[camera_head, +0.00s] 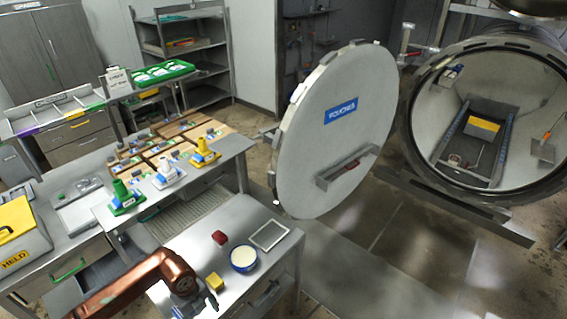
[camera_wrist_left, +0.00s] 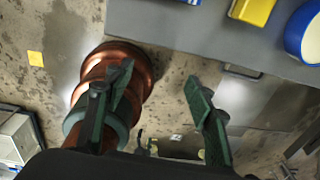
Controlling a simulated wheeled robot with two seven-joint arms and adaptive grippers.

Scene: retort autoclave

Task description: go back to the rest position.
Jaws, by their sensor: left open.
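My left gripper (camera_head: 205,300) is at the bottom of the head view, at the end of my copper-coloured arm, which comes in from the lower left. It is at the near edge of the front steel table (camera_head: 200,245), close to a yellow block (camera_head: 214,281). In the left wrist view my left gripper (camera_wrist_left: 158,92) has its two dark green fingers spread apart. Nothing is between them. The yellow block (camera_wrist_left: 253,10) lies on the table beyond the fingertips at the top right. My right gripper is in neither view.
The front table also holds a red block (camera_head: 220,238), a blue-rimmed round tub (camera_head: 244,259) and a framed plate (camera_head: 269,235). The open round autoclave door (camera_head: 300,140) stands to the right. Green, white and yellow devices stand on the bench behind. Floor at right is clear.

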